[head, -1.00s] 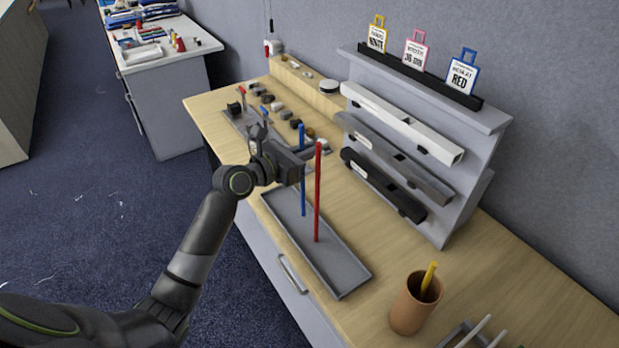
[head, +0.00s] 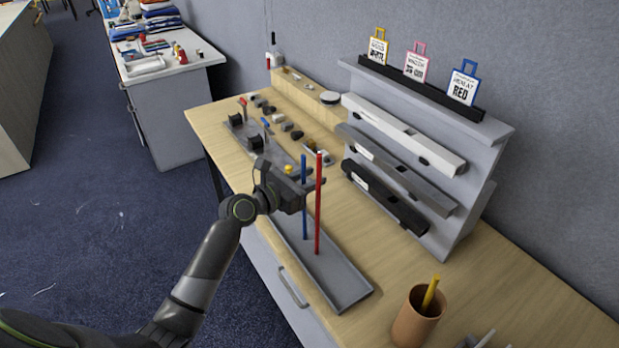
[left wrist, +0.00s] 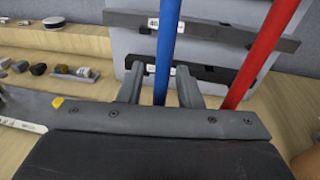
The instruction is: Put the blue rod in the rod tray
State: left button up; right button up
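The blue rod (head: 304,215) stands upright with its lower end at the grey rod tray (head: 345,285). It also shows in the left wrist view (left wrist: 168,35). My left gripper (head: 308,187) is around the blue rod's upper part. In the left wrist view its fingers (left wrist: 161,88) stand apart on both sides of the rod, with a gap visible on each side. The red rod (head: 318,215) stands upright in the same tray, just right of the blue rod, and shows outside the right finger in the left wrist view (left wrist: 268,45). My right gripper is not in view.
A grey shelf (head: 480,135) with several bars stands behind the tray. A brown cup (head: 412,322) with a yellow stick is at the front right. Clamps and small parts (head: 265,135) lie beyond the gripper. Bare table (head: 375,240) lies right of the tray.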

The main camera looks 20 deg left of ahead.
pick_arm(q)
jog(key=shift+r, duration=0.1)
jog(key=b+v, duration=0.1)
jog(key=v, duration=1.1)
